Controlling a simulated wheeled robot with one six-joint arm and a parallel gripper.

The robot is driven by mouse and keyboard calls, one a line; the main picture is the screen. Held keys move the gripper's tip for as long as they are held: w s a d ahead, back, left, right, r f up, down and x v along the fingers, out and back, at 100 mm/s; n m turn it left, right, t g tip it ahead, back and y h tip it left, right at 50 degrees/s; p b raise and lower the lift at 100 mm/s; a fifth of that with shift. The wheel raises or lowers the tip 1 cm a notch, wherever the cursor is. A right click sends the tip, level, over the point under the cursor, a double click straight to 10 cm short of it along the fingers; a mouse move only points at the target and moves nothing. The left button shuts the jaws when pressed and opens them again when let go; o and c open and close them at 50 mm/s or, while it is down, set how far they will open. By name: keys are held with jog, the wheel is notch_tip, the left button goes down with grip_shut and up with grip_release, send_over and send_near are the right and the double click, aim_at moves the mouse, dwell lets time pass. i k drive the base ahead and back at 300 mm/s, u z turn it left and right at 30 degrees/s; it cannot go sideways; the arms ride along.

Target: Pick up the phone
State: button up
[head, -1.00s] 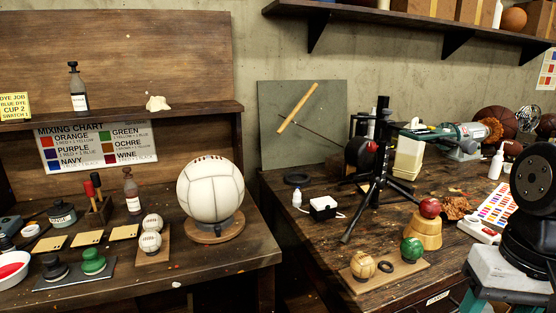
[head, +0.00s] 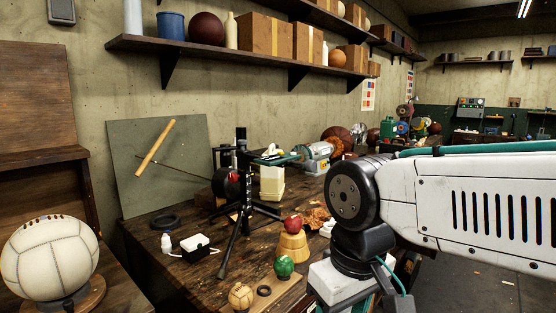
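I cannot make out a phone for certain in the head view. A black tripod (head: 246,215) stands on the right-hand workbench (head: 160,265), with a dark upright part at its top that is too small to identify. My white and black arm fills the right side of the view and hides part of the bench. My gripper is out of view, so its opening cannot be seen.
A white ball (head: 50,257) sits on a wooden stand at left. Small red (head: 292,223), green (head: 284,266) and tan (head: 240,296) balls stand near the bench front. A shelf (head: 200,56) with boxes hangs above. Open floor (head: 490,295) shows at far right.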

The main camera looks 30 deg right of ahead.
aim_at(273, 160)
jog(key=z, duration=1.55)
jog(key=i, duration=1.1)
jog(key=u, duration=2.65)
